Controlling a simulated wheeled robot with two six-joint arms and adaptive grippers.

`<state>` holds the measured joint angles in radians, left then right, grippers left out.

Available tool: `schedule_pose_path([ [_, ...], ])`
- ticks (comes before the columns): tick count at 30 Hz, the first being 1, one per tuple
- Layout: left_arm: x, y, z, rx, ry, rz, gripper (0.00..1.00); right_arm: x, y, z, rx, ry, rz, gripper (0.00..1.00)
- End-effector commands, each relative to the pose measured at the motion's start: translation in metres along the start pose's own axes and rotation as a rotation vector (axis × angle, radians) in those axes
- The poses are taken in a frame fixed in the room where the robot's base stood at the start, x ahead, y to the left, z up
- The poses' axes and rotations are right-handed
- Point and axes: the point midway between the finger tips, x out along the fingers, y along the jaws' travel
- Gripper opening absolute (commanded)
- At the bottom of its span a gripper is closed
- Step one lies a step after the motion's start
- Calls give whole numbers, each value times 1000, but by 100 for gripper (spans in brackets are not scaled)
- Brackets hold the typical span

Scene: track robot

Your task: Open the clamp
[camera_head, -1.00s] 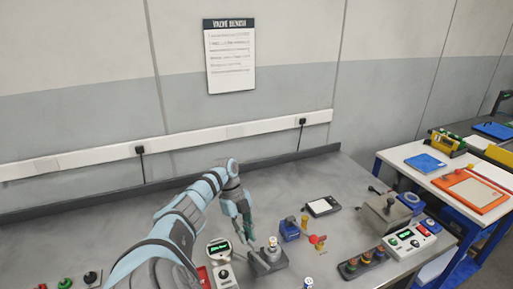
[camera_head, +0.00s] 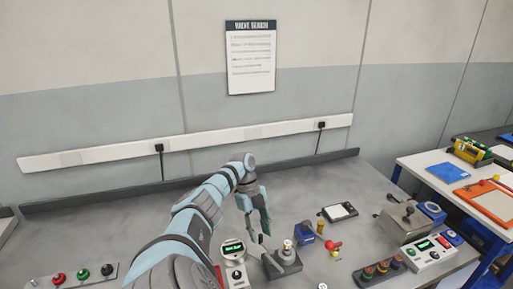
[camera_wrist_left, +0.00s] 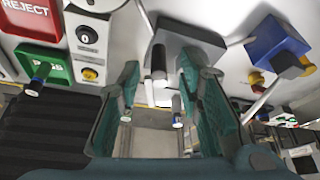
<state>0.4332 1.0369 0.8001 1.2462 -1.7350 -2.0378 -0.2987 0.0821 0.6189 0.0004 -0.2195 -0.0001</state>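The clamp seems to be the dark grey fixture (camera_head: 285,266) with a brass-topped part, on the bench in the head view. In the wrist view its grey block (camera_wrist_left: 196,38) is ahead of my left gripper, and a dark, white-tipped lever (camera_wrist_left: 158,62) shows between the fingers. My left gripper (camera_head: 259,232) is just behind and left of the fixture. In the wrist view the green fingers of the left gripper (camera_wrist_left: 157,88) stand apart with nothing gripped. Whether either finger touches the lever cannot be told. My right gripper is not in view.
A white device with a green display (camera_head: 234,252) stands left of the fixture. A blue block (camera_head: 304,235) and a red-handled valve (camera_head: 334,246) are close on its right. A scale-like pad (camera_head: 339,212) lies farther back. The left rear bench is clear.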

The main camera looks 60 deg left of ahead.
Motion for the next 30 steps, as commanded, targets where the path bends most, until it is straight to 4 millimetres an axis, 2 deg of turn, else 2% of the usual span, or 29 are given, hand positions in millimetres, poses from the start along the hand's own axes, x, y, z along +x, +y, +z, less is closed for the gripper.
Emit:
schedule_pose_path([
  [6,-63,-2,0,0,0,-8,33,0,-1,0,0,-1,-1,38],
  [9,-84,-2,0,0,1,-7,33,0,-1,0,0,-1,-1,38],
  [12,-95,-1,0,1,1,-3,33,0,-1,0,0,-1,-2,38],
  [30,-98,0,0,0,0,1,33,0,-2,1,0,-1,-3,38],
])
